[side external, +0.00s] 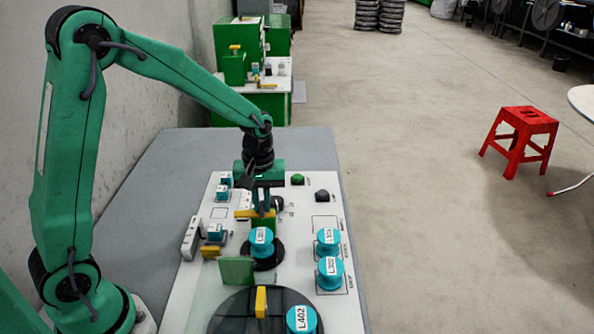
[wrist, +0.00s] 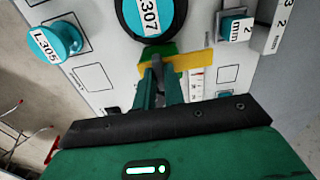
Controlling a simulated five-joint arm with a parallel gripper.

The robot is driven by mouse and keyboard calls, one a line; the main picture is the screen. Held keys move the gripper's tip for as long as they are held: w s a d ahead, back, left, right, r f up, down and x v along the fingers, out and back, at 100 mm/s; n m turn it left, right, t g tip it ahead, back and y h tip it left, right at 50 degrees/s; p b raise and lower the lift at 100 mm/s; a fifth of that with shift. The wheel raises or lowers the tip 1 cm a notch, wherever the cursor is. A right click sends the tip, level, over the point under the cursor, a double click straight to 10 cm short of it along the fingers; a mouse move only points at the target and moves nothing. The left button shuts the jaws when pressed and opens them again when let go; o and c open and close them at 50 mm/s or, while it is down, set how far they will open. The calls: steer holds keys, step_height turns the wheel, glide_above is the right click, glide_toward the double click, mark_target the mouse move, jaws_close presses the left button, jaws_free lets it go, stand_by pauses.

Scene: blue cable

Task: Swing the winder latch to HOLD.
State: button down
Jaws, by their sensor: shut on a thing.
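The winder is a dark round disc carrying a teal spool (side external: 262,237), labelled L307 in the wrist view (wrist: 148,15). Next to it is a yellow bar (wrist: 195,58) with a green part (wrist: 160,50) at its left end, which looks like the winder latch. The yellow bar (side external: 245,213) also shows in the side view, just behind the spool. My gripper (wrist: 157,78) reaches down at the latch with its fingers close together, shut on it. The fingertips partly hide what they grip. In the side view my gripper (side external: 262,195) stands over the white panel. No HOLD mark is readable.
Two teal spools (side external: 328,240) stand right of the winder; the wrist view shows spool L305 (wrist: 55,42). A large dark turntable (side external: 235,312) with spool L402 (side external: 301,319) is in front. Small teal blocks (side external: 225,180) line the panel's left side. A green knob (side external: 297,179) sits behind.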

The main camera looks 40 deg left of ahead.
steer(key=n, duration=0.4)
steer(key=shift+n, duration=0.3)
steer(key=n, duration=0.4)
steer(key=shift+n, duration=0.3)
steer(key=n, duration=0.4)
steer(key=shift+n, duration=2.2)
steer(key=c, duration=1.5)
jaws_free()
